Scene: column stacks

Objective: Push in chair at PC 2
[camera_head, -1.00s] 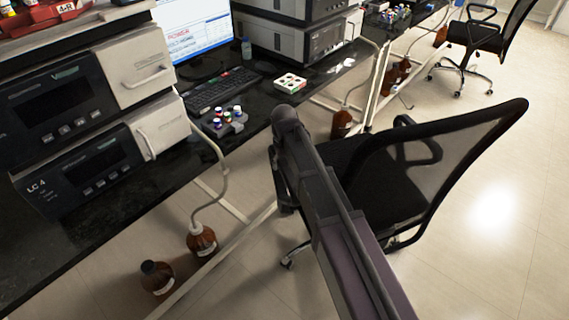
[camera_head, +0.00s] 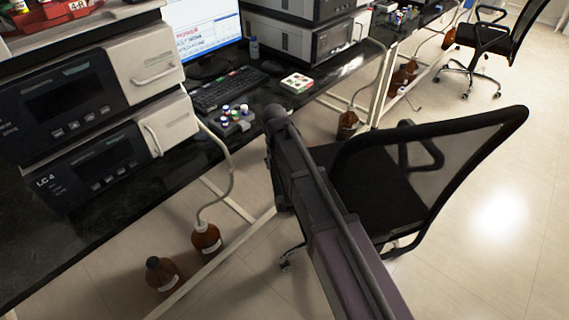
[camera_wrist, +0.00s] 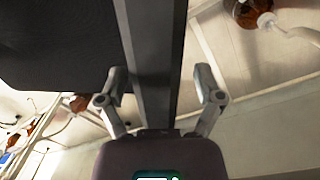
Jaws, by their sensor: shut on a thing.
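The near black office chair (camera_head: 376,190) with a mesh back (camera_head: 470,150) stands beside the dark bench (camera_head: 130,190), its seat facing the bench. My arm crosses in front of the chair in the head view and hides part of its seat and near side. In the wrist view my gripper (camera_wrist: 162,85) has its fingers on either side of a dark upright bar of the chair (camera_wrist: 157,60), and it is shut on the chair. The dark seat (camera_wrist: 60,40) fills the wrist view's upper left. The head view does not show the fingertips clearly.
A monitor (camera_head: 205,32), keyboard (camera_head: 228,88) and vial rack (camera_head: 232,122) are on the bench. Brown bottles (camera_head: 206,238) (camera_head: 161,273) stand on the floor below it, near a white bench frame. Another chair (camera_head: 487,45) stands farther back. Floor at right is clear.

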